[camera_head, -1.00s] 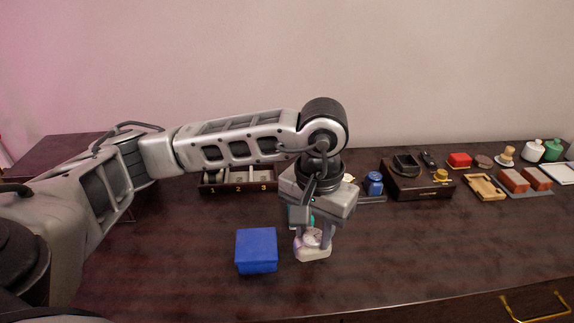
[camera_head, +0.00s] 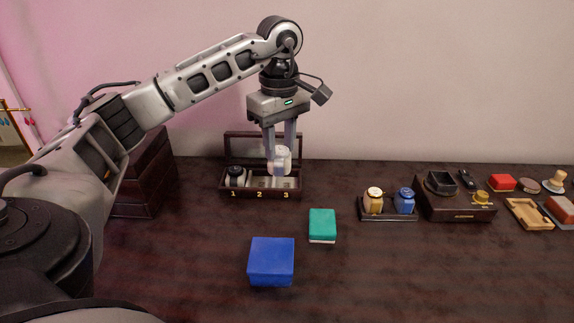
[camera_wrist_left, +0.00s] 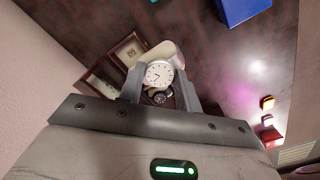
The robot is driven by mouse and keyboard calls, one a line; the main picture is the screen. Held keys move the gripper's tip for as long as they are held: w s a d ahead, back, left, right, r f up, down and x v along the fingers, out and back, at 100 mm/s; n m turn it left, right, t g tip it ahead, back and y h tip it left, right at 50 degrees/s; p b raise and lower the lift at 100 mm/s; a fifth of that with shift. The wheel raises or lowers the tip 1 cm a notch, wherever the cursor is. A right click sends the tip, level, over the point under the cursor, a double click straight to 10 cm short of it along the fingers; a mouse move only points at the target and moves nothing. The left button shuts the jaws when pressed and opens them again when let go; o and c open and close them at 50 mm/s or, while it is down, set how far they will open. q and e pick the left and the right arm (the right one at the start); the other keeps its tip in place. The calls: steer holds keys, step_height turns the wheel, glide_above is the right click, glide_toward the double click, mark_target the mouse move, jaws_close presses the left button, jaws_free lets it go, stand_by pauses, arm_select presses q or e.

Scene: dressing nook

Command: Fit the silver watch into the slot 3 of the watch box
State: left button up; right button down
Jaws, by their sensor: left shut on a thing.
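The silver watch (camera_head: 281,160), on a pale cushion, is between the fingers of my left gripper (camera_head: 280,166), which is shut on it. In the left wrist view its round white dial (camera_wrist_left: 158,74) faces the camera, between the fingertips (camera_wrist_left: 160,86). The watch box (camera_head: 246,193) stands open with its lid up behind it, its slots marked 1, 2 and 3. A dark watch (camera_head: 236,176) sits in slot 1. My gripper holds the silver watch over the box around slots 2 and 3, partly hiding them. I cannot tell whether it touches the box. My right gripper is out of view.
A blue box (camera_head: 271,261) and a teal box (camera_head: 322,225) stand in front of the watch box. A tray with two jars (camera_head: 388,216) and a dark wooden organizer (camera_head: 455,207) are at right. Dark drawers (camera_head: 147,175) stand at left. The front right tabletop is clear.

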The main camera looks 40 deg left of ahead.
arm_select(q)
steer(key=w+a+f, duration=0.1)
steer(key=w+f, duration=0.1)
steer(key=w+a+f, duration=0.1)
steer(key=w+f, duration=0.1)
steer(key=w+a+f, duration=0.1)
steer(key=w+f, duration=0.1)
steer(key=f, duration=0.1)
steer(key=shift+a, duration=0.4)
step_height(320, 180, down, 3)
steer(key=shift+w+p, duration=0.1)
steer(key=shift+p, duration=0.4)
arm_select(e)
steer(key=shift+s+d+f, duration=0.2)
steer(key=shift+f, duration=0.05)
arm_select(q)
steer(key=shift+f, duration=0.2)
steer(key=o, duration=0.9)
steer(key=shift+o, duration=0.4)
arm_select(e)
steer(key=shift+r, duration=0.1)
arm_select(q)
steer(key=shift+r, duration=0.1)
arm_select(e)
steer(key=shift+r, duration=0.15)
